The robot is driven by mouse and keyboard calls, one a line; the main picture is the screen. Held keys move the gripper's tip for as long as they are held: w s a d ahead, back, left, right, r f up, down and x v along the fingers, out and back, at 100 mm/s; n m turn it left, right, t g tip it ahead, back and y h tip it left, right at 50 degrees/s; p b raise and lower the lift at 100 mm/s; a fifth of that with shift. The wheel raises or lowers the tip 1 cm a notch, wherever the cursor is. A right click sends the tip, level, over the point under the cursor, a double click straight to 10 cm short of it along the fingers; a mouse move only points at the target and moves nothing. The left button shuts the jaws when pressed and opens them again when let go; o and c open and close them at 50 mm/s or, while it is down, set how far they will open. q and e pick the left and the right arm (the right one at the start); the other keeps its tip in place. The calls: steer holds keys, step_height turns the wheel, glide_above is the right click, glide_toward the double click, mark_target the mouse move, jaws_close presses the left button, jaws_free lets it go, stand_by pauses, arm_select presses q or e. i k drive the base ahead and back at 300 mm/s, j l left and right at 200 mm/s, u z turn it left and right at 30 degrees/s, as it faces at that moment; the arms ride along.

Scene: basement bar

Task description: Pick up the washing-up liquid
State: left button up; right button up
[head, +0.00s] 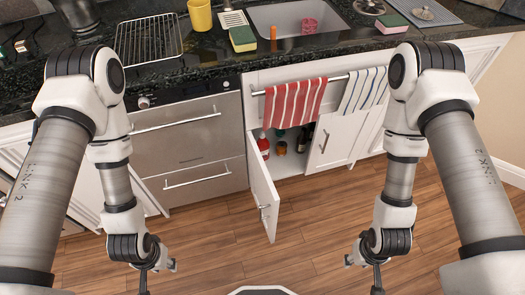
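No label can be read, so I cannot tell for sure which item is the washing-up liquid. A red bottle (264,146) stands upright inside the open cabinet under the sink, at the left of the opening. Dark bottles (302,139) and a small jar (281,147) stand to its right, partly hidden by the hanging towel. My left gripper (157,273) hangs low over the floor at the left, in front of the drawers. My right gripper (365,270) hangs low over the floor at the right. Both are apart from the cabinet, and their fingers are too small to read.
Towels (293,103) hang from the bar above. The counter holds a wire rack (149,39), yellow cup (200,15), sponges (242,39) and sink (290,17). The wooden floor (300,225) is clear.

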mark_target(264, 144)
steer(key=i+l+u, duration=0.1)
steer(key=l, duration=0.45)
steer(key=i+l+u, duration=0.15)
steer(key=l, duration=0.4)
steer(key=i+l+u, duration=0.1)
steer(key=l, duration=0.45)
steer(key=i+l+u, duration=0.1)
steer(key=i+l, duration=0.15)
steer(key=l, duration=0.15)
steer(key=i+l+u, duration=0.1)
steer(key=l, duration=0.3)
steer(key=i+j, duration=0.05)
steer(key=i, duration=0.05)
